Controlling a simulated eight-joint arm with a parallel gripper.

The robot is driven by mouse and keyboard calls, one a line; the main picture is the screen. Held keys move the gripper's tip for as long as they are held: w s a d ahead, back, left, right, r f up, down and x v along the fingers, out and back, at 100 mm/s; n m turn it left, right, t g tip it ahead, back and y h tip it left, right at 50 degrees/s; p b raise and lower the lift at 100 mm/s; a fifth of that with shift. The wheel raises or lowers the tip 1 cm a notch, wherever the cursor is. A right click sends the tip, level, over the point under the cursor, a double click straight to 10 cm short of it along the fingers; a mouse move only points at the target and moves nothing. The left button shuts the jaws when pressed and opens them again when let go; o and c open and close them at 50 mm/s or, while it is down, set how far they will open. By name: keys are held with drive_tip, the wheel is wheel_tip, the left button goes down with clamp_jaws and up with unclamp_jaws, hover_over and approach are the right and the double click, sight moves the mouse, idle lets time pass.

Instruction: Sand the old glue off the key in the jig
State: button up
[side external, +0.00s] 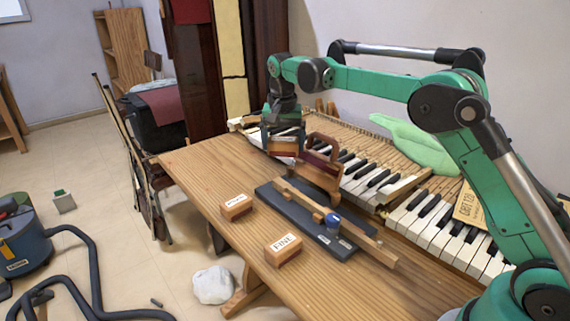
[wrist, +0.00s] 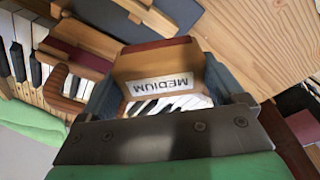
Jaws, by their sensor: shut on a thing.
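My gripper (side external: 284,128) is shut on a wooden sanding block (side external: 283,146) and holds it near the far side of the table, over the edge of the piano keys. In the wrist view the block (wrist: 160,62) sits between the fingers, and its label reads "MEDIUM". The jig (side external: 285,203) is a dark board on the table, to the right of and nearer than my gripper. A long wooden key (side external: 360,238) lies along it, with a blue knob (side external: 333,221) near its middle. The glue on the key is too small to make out.
A block marked "FINE" (side external: 283,249) and another labelled block (side external: 236,206) lie on the table in front of the jig. A wooden handled holder (side external: 322,172) stands between jig and piano keys (side external: 440,228). The table's left part is clear.

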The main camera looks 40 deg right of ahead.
drive_tip(key=shift+f, duration=0.1)
hover_over(283, 182)
drive_tip(key=shift+s+a+f, duration=0.1)
drive_tip(key=shift+s+f, duration=0.05)
drive_tip(key=shift+f, duration=2.85)
wheel_tip(283, 182, down, 2)
drive_tip(key=shift+s, duration=0.8)
drive_tip(key=shift+c, duration=0.6)
drive_tip(key=shift+s, duration=4.95)
drive_tip(key=shift+w, duration=5.8)
drive_tip(key=shift+r, duration=4.1)
